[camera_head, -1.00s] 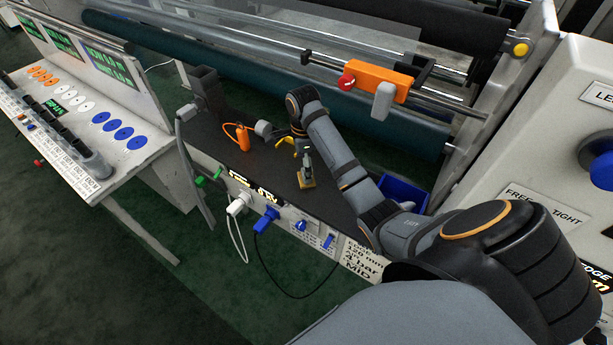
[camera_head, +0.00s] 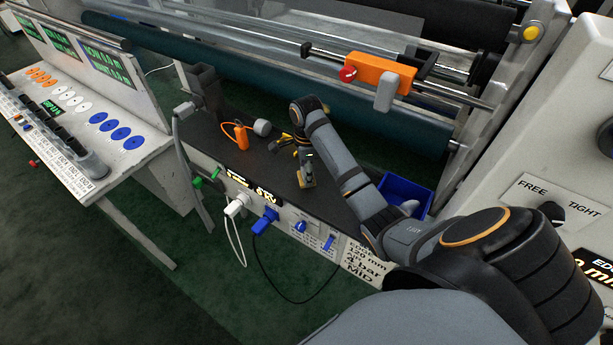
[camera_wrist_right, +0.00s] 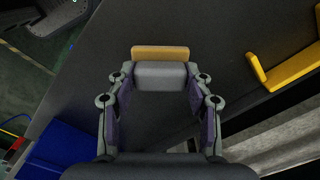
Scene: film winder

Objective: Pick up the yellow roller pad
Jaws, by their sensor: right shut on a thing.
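The yellow roller pad (camera_wrist_right: 160,52) shows in the right wrist view as a flat yellow-tan bar on a grey block (camera_wrist_right: 160,77). My right gripper (camera_wrist_right: 160,80) is shut on it, with one finger at each side of the grey block. In the head view the pad (camera_head: 306,181) is a small yellow patch below my right gripper (camera_head: 305,165), over the dark shelf (camera_head: 270,185). I cannot tell whether it touches the shelf. My left gripper is not in view.
A yellow bracket-like part (camera_wrist_right: 287,68) lies beside the gripper. An orange hooked tool (camera_head: 240,136) and a grey cylinder (camera_head: 262,128) are left of it. A blue bin (camera_head: 405,193) stands right on the shelf. A teal roller (camera_head: 240,87) runs behind.

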